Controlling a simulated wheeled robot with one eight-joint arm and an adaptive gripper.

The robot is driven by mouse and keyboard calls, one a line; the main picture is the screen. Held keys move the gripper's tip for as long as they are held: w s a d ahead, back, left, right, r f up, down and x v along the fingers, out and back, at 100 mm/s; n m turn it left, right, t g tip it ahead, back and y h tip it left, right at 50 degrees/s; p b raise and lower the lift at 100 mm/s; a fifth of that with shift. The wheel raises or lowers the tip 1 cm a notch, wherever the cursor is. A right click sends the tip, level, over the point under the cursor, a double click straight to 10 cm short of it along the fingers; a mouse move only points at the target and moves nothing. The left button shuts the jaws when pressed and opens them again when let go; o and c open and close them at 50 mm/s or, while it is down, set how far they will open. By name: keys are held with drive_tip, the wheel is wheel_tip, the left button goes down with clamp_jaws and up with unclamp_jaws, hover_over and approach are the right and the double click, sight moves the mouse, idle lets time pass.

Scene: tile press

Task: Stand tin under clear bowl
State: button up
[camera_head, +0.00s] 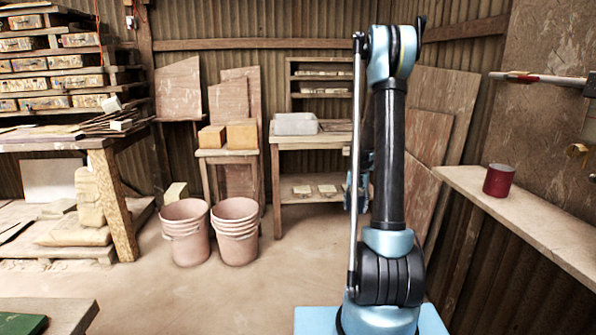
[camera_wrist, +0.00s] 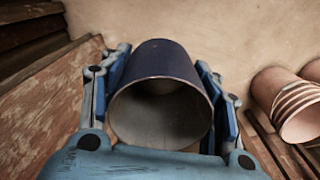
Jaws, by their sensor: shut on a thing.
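In the wrist view a dark blue hollow cylinder, which looks like the tin (camera_wrist: 165,60), sits between the fingers of my gripper (camera_wrist: 163,75). My gripper is shut on its sides. Its open end faces the camera and its inside looks empty. In the head view my arm mostly hides my gripper, and the held tin cannot be made out there. A dark red tin (camera_head: 498,180) stands upright on the ledge at the right, apart from my arm. I cannot make out a clear bowl in either view.
Two pinkish bucket stacks (camera_head: 184,232) stand on the floor left of centre. A wooden workbench (camera_head: 330,139) at the back carries a whitish tub (camera_head: 295,123). A wooden ledge (camera_head: 540,222) runs along the right wall. A table corner (camera_head: 75,312) is at lower left. Open floor lies between.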

drive_tip(key=a+f+n, duration=0.4)
drive_tip(key=a+f, duration=0.2)
drive_tip(key=f, duration=0.3)
drive_tip(key=shift+w, duration=0.15)
